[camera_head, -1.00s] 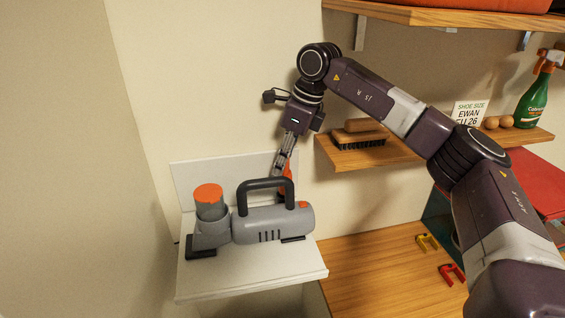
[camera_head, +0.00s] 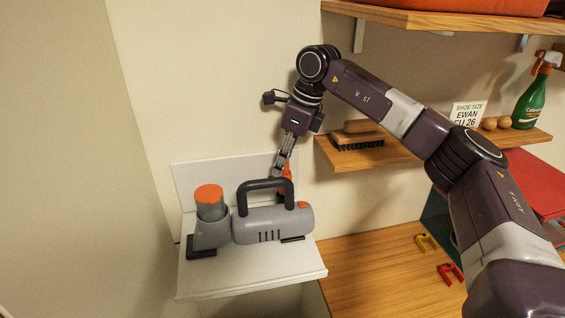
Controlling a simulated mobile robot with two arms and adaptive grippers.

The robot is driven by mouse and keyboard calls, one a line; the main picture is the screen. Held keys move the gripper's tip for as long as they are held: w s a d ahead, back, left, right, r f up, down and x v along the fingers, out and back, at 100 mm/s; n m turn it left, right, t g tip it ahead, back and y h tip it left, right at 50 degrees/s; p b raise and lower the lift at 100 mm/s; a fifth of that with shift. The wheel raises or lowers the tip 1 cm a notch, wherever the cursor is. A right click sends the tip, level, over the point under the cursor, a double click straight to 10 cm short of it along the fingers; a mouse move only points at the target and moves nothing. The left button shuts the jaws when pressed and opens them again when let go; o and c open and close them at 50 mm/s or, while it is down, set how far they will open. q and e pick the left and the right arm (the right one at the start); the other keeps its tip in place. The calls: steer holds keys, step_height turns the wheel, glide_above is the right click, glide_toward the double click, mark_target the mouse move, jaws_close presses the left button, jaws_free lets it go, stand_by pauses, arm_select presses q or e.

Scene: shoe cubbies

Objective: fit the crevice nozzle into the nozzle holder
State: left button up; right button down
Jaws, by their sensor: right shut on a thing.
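My right gripper (camera_head: 280,168) reaches down behind the handle of a grey handheld vacuum (camera_head: 268,224) on a white wall shelf. Its fingers are shut on an orange piece (camera_head: 287,183), which I take for the crevice nozzle. Only a small part of it shows between the fingers and the vacuum's black handle; its lower end is hidden behind the vacuum. The nozzle holder cannot be made out; it may be hidden behind the vacuum too. My left gripper is not in view.
The white shelf (camera_head: 245,282) has an upright back panel against the wall. To the right, a wooden shelf holds a brush (camera_head: 358,141), a size card (camera_head: 468,113) and a green spray bottle (camera_head: 530,104). Yellow (camera_head: 424,242) and red (camera_head: 449,273) clips lie on the wooden surface below.

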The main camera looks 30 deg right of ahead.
steer(key=shift+w+d+r, duration=0.2)
steer(key=shift+w+r, duration=0.1)
steer(key=shift+w, duration=0.1)
steer(key=shift+s+f+b, duration=0.1)
steer(key=shift+f+b, duration=0.2)
steer(key=shift+s+f, duration=0.1)
steer(key=shift+f, duration=0.25)
stand_by(0.4)
steer(key=shift+p, duration=0.55)
